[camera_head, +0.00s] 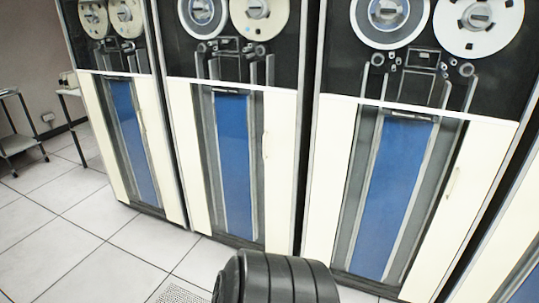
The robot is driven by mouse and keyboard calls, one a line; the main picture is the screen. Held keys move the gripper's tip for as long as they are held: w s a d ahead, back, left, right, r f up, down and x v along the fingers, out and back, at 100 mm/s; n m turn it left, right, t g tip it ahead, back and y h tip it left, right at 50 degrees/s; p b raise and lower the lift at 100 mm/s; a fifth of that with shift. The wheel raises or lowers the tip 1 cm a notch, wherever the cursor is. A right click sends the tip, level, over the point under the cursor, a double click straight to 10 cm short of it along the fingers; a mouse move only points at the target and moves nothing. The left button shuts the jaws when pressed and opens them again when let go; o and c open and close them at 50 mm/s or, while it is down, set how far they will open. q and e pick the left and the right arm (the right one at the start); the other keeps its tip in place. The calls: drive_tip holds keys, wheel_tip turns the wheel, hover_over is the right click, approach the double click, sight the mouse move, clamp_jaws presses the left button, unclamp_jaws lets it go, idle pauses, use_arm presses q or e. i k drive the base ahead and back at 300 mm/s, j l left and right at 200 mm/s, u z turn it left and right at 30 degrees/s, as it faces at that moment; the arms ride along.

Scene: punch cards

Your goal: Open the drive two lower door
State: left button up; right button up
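Several tape drives stand in a row, each with a lower door of cream panels around a blue window. The left drive's lower door (173,150), the middle drive's lower door (282,170) and the right drive's lower door (335,150) all look closed. A similar handle (453,182) shows on the right door. I see no number that tells which drive is drive two. Neither of my grippers is in view.
Tape reels (480,22) sit in the black upper sections of the drives. Part of another drive (500,262) shows at the lower right edge. Small stands (20,140) are at the far left.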

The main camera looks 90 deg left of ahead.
sight(281, 104)
drive_tip(key=u, duration=2.65)
